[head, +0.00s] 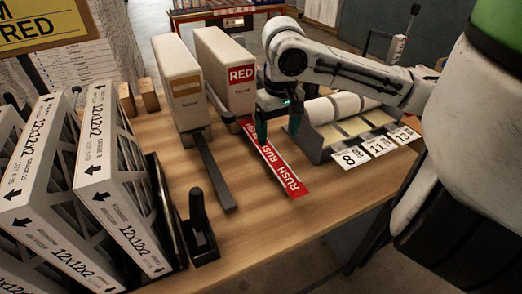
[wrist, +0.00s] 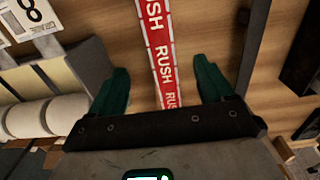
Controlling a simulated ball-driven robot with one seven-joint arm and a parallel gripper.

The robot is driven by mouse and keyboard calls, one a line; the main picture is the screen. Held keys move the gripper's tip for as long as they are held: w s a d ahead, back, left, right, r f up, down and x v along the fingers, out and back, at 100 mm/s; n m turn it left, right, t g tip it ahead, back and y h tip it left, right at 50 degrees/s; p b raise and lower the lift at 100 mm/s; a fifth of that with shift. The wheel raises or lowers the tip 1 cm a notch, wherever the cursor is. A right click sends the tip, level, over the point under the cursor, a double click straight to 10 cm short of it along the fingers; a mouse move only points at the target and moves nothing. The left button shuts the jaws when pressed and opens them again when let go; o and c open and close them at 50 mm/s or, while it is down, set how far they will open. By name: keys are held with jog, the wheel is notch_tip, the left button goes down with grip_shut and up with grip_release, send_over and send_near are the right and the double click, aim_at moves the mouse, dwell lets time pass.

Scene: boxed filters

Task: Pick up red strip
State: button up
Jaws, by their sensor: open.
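The red strip (head: 284,174) with white "RUSH" lettering hangs out from the base of a white box labelled RED (head: 215,50) and runs toward the table's front. My gripper (head: 278,122) is over the strip's part near the box, its two green fingers open and apart. In the wrist view the strip (wrist: 157,45) passes between the open fingers of my gripper (wrist: 162,85) without visible contact. The strip's near end in that view is hidden behind the gripper body.
A second white box (head: 178,75) with a dark strip (head: 214,175) stands to the left. A tray of white rolls (head: 340,107) with number cards (head: 377,146) is close on the right. Boxed filters (head: 120,190) and a black stand (head: 200,235) are at left. The front right table is clear.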

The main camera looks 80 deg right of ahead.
aim_at(276, 162)
notch_tip(276, 162, down, 3)
jog(key=shift+r, duration=0.1)
jog(key=shift+f, duration=2.65)
jog(key=shift+c, duration=0.3)
jog(key=c, duration=0.9)
